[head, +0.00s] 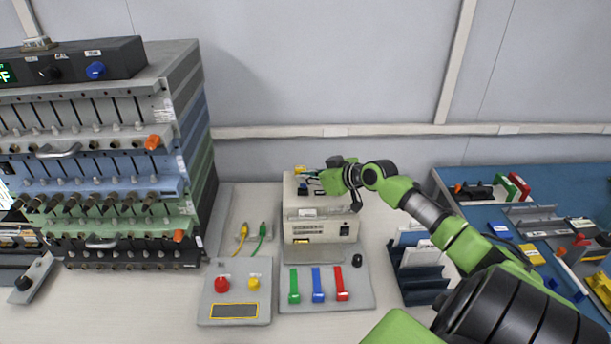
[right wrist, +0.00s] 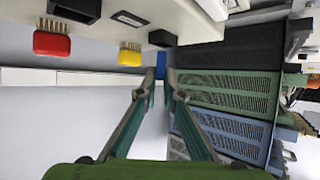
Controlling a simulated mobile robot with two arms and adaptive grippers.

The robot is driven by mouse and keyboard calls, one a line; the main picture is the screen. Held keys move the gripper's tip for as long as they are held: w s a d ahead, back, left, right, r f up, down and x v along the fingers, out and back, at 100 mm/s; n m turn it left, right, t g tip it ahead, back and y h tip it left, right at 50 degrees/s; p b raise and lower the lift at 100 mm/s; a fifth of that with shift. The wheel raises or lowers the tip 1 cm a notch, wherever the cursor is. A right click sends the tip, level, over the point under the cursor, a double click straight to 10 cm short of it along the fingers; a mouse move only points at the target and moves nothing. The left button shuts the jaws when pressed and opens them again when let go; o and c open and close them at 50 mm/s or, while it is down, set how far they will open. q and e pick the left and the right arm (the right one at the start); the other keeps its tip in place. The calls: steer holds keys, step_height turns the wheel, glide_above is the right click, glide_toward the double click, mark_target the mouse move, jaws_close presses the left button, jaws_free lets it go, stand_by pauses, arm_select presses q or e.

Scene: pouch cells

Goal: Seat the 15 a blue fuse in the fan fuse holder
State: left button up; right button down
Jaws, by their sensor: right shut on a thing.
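My right gripper (head: 314,176) reaches in from the right over the top of the cream box. In the right wrist view its fingertips (right wrist: 161,88) are shut on a small blue fuse (right wrist: 161,62). A black holder (right wrist: 162,38) on the box shows just beyond the fuse; I cannot tell if they touch. A yellow fuse (right wrist: 130,55) and a red fuse (right wrist: 52,44), both with metal prongs, show beside it. Another black holder (right wrist: 75,9) is above the red one. The labels are too small to read, so I cannot tell which holder is the fan one. My left gripper is out of view.
The cream box (head: 318,229) stands on the bench behind a grey panel with green, blue and red levers (head: 317,285). A button box (head: 234,303) is in front left. A tall cell rack (head: 125,160) stands left. A blue mat (head: 480,188) with parts lies right.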

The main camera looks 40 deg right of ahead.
steer(key=shift+f, duration=0.1)
steer(key=shift+f+b, duration=0.4)
steer(key=shift+f, duration=0.05)
steer(key=c, duration=2.2)
jaws_free()
steer(key=shift+r, duration=0.1)
steer(key=shift+r+p, duration=0.45)
steer(key=shift+r, duration=0.15)
steer(key=b+v, duration=0.1)
steer(key=v, duration=1.1)
steer(key=shift+f, duration=0.15)
